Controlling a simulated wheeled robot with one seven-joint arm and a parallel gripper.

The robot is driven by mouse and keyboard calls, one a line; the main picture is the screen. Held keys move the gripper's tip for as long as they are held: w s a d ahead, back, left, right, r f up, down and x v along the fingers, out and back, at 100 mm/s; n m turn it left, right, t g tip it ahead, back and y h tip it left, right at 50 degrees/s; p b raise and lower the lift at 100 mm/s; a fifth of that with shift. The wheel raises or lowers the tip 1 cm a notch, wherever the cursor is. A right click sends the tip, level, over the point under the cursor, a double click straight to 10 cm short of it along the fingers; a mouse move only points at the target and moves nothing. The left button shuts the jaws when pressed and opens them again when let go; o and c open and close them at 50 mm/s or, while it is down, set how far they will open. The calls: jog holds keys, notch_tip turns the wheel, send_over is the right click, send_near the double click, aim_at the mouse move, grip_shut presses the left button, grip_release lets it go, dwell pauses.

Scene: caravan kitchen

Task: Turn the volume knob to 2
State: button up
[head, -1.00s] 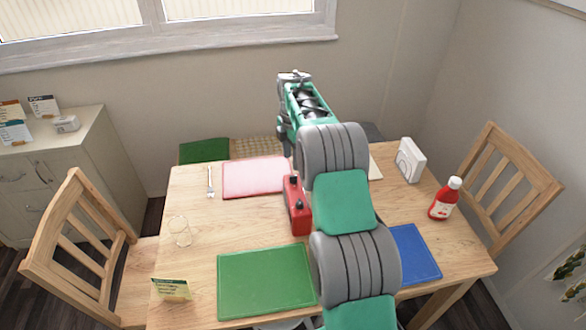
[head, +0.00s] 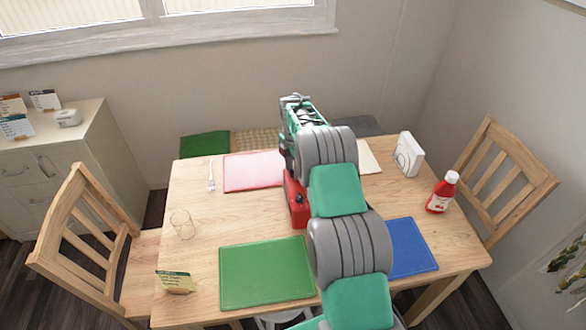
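A red box (head: 297,213), which may be the radio with the volume knob, stands near the middle of the wooden table. My arm hides much of it. I cannot make out a knob's setting or any numbers. My arm reaches over the table from the front, and its far end is above and behind the red box. My gripper's fingers are hidden by the arm, so I cannot see whether they are open or touch the box.
Chairs stand left (head: 75,235) and right (head: 515,170).

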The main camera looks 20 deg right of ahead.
grip_shut()
